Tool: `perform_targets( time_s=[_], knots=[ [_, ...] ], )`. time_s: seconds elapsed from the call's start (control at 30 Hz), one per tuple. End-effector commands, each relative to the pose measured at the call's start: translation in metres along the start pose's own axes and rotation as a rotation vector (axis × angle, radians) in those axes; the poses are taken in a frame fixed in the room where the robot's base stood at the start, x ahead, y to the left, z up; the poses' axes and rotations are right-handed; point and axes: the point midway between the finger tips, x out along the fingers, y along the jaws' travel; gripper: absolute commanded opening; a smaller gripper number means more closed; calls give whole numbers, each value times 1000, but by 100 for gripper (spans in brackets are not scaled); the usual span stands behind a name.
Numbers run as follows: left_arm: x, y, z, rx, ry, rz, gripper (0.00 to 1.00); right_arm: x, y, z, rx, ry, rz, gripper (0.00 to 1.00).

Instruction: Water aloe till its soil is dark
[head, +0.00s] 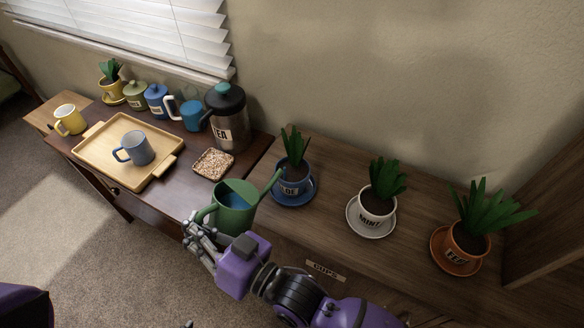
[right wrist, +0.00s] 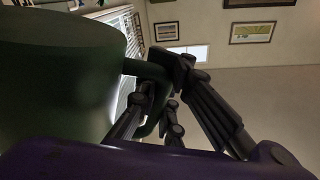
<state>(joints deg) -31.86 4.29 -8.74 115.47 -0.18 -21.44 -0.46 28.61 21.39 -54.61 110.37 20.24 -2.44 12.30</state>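The green watering can (head: 234,208) has blue water showing inside. My right gripper (head: 203,232) is shut on its handle; the wrist view shows the can's dark green body (right wrist: 60,80) and the fingers (right wrist: 165,100) around the handle. The can looks about upright, its spout pointing right, the tip close to the blue pot. The blue pot (head: 292,187), whose partly legible label seems to read aloe, holds a spiky green plant (head: 295,147) on a blue saucer. Its soil is mostly hidden by leaves.
A white pot (head: 377,206) and a terracotta pot (head: 468,243) with plants stand right of the blue one. A wooden panel stands far right.

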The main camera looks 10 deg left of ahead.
Motion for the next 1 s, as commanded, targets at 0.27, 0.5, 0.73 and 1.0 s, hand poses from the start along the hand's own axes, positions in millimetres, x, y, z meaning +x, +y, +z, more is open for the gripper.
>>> perform_targets(
  time_s=[0.27,0.5,0.73,1.0],
  knots=[
    [0,0,0,0,0,0,83,0,0,-4,3,5,-2,0],
    [13,1,31,7,-36,2,83,0,-1,94,-312,-72,3,0],
    [14,1,22,10,-24,2,83,2,1,97,-408,-77,8,0],
    [14,1,15,9,-12,2,83,1,1,97,-405,-78,8,0]
  ],
)
